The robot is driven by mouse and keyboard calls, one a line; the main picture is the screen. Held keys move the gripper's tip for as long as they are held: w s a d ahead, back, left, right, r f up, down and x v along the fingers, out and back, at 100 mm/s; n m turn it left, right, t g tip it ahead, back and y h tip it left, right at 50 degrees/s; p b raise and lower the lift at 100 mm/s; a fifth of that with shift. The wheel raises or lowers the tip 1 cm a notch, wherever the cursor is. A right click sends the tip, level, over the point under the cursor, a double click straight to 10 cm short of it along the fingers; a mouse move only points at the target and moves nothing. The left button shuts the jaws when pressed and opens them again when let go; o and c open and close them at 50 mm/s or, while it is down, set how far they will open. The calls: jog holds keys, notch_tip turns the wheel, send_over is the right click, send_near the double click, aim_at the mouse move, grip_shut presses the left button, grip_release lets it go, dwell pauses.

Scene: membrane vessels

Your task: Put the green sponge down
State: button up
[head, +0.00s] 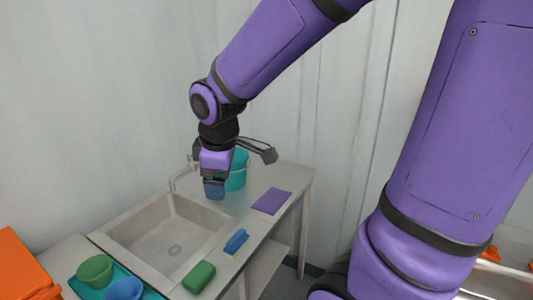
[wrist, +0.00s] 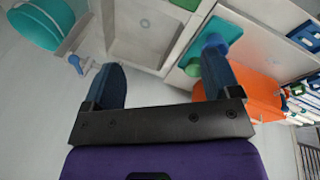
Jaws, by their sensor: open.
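The green sponge (head: 199,277) lies on the counter strip in front of the sink, near the counter's front edge. A green block at the top edge of the wrist view (wrist: 187,4) looks like the same sponge, partly cut off. My gripper (head: 214,190) hangs over the back right of the sink, well away from the sponge. In the wrist view my gripper (wrist: 162,63) has its two dark blue fingers wide apart, with nothing between them.
The sink (head: 165,244) is empty. A blue brush (head: 236,241) and a purple cloth (head: 271,201) lie to its right. A teal bucket (head: 238,172) stands behind my gripper. A green bowl (head: 95,269) and blue bowl (head: 124,289) sit at left, near an orange box (head: 22,268).

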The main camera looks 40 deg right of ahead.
jog(key=s+d+r+m+t+y, duration=0.1)
jog(key=s+r+m+t, duration=0.1)
jog(key=s+r+m, duration=0.7)
jog(key=s, duration=0.4)
jog(key=shift+d, duration=0.3)
dwell(0.6)
